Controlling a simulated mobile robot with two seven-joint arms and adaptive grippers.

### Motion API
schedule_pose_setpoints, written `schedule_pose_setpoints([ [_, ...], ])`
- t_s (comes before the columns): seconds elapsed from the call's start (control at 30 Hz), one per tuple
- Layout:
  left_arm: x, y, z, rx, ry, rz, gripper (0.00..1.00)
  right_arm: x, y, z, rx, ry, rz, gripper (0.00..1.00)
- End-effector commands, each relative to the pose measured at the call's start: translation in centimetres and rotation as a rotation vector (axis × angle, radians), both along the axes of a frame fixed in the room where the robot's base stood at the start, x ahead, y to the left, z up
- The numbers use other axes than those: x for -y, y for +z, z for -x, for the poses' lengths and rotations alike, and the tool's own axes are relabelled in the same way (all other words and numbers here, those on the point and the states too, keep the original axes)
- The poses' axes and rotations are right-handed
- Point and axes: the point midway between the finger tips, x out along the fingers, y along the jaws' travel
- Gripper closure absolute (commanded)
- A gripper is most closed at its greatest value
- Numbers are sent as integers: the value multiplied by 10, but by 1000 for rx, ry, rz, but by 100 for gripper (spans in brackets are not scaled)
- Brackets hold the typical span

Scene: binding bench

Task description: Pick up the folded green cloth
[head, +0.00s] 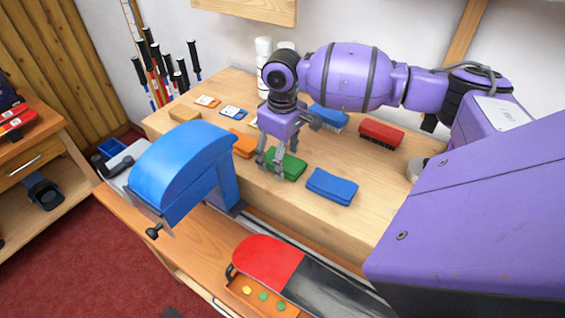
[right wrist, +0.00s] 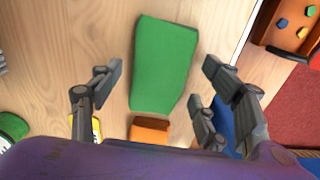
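The folded green cloth (head: 291,164) lies flat on the wooden bench top, between an orange folded cloth (head: 243,144) and a blue folded cloth (head: 332,186). In the right wrist view the green cloth (right wrist: 163,65) is seen from above. My right gripper (head: 271,172) points down over it, partly covering it in the head view. In the right wrist view my right gripper (right wrist: 160,82) is open, its fingers apart on either side of the cloth with nothing between them held. Whether the fingertips touch the bench is unclear. My left gripper is not in view.
A blue arched machine (head: 182,158) stands at the left front of the bench. A red brush (head: 381,132) and a blue brush (head: 328,117) lie behind the green cloth. A red and black board (head: 268,258) is at the front, beside small coloured pieces.

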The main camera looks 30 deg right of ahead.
Motion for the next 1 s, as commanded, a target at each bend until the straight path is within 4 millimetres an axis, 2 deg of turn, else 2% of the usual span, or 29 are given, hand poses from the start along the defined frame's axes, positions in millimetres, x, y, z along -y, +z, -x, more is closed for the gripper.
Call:
schedule_pose_setpoints([
  [0.03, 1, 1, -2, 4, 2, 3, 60, 0, 0, 0, 0, 0, 0, 42],
  [0.23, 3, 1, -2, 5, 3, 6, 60, 0, 0, 0, 0, 0, 0, 68],
  [0.27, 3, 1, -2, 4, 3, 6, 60, 0, 0, 0, 0, 0, 0, 69],
  [0.5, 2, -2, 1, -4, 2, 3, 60, 0, 1, 0, 0, 0, 0, 70],
  [0.67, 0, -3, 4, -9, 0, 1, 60, 0, 10, -1, 1, 0, 1, 70],
  [0.83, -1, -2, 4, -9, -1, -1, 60, 0, 34, -1, 2, 1, -1, 70],
  [1.0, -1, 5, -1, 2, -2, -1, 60, -17, 66, 20, 5, 4, -1, 70],
])
